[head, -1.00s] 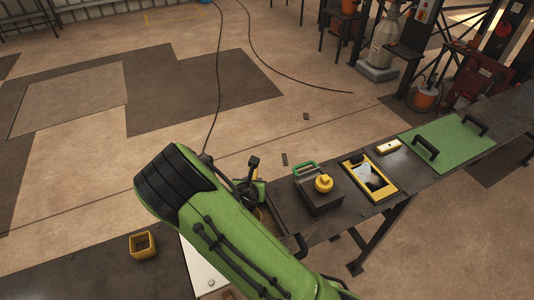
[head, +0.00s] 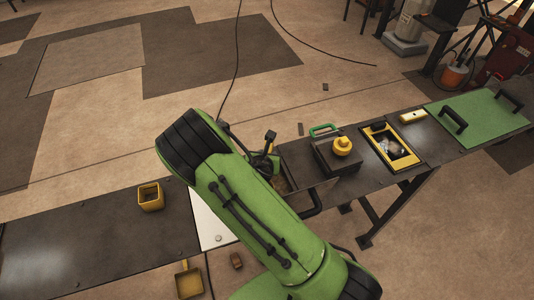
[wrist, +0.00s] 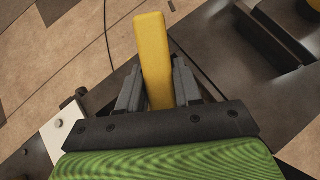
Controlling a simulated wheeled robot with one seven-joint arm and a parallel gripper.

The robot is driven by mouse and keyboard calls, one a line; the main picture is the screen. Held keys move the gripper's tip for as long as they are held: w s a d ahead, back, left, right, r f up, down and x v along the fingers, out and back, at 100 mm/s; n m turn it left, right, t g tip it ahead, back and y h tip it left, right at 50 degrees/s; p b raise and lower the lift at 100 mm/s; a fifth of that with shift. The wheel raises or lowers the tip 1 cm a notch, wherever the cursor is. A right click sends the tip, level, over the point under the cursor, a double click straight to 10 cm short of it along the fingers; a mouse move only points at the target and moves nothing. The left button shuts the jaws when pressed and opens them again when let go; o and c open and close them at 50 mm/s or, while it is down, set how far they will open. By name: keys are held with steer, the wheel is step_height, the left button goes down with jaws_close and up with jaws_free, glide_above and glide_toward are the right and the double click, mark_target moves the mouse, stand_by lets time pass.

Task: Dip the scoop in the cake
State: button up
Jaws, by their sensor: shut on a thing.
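My gripper (wrist: 158,72) is shut on a flat yellow bar (wrist: 154,55), which appears to be the scoop's handle. The scoop's bowl is hidden in the wrist view. In the head view my gripper (head: 262,156) is partly hidden behind my green arm, over the dark bench. Brown material (head: 281,185), possibly the cake, shows in a dark recess just below it. I cannot tell whether the scoop touches it.
A dark box with a yellow knob (head: 342,146) stands just right of my gripper. Beyond are a yellow-framed opening (head: 408,161) and a green plate (head: 472,112) with black handles.

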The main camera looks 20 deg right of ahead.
step_height(320, 180, down, 8)
steer(key=b, duration=0.5)
steer(key=shift+r, duration=0.1)
step_height(320, 180, up, 7)
steer(key=p, duration=0.7)
step_height(320, 180, up, 6)
steer(key=p, duration=0.6)
steer(key=shift+r, duration=0.5)
steer(key=shift+r+b, duration=0.4)
steer(key=shift+r, duration=0.1)
